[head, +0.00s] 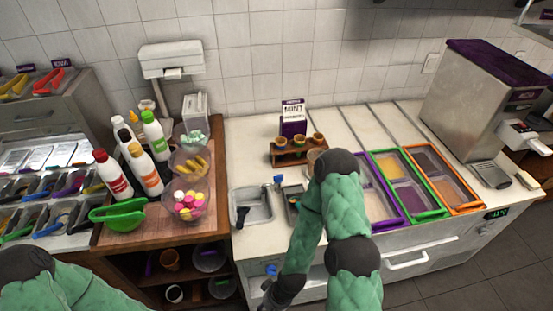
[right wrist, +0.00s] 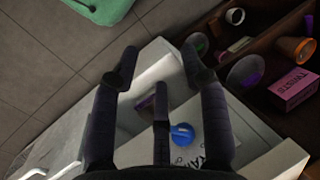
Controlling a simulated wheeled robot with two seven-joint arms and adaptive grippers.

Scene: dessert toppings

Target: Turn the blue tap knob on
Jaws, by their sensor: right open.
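The blue tap knob (right wrist: 182,134) shows in the right wrist view as a small round blue piece low in the picture, beside a white panel with lettering. In the head view a blue piece (head: 271,269) shows on the counter front below the sink, just above my right gripper (head: 272,298); it looks like the same knob. In the right wrist view my right gripper (right wrist: 158,58) is open with nothing between its fingers, and the knob lies nearer its base, between the dark fingers. My left arm shows at the lower left, but its gripper is out of the picture.
A steel sink (head: 252,207) is set in the counter, with a small blue piece (head: 278,179) at its right. A wooden shelf unit (head: 165,232) with bottles and cups stands left of it. Topping bins with purple, green and orange rims (head: 410,190) lie to the right.

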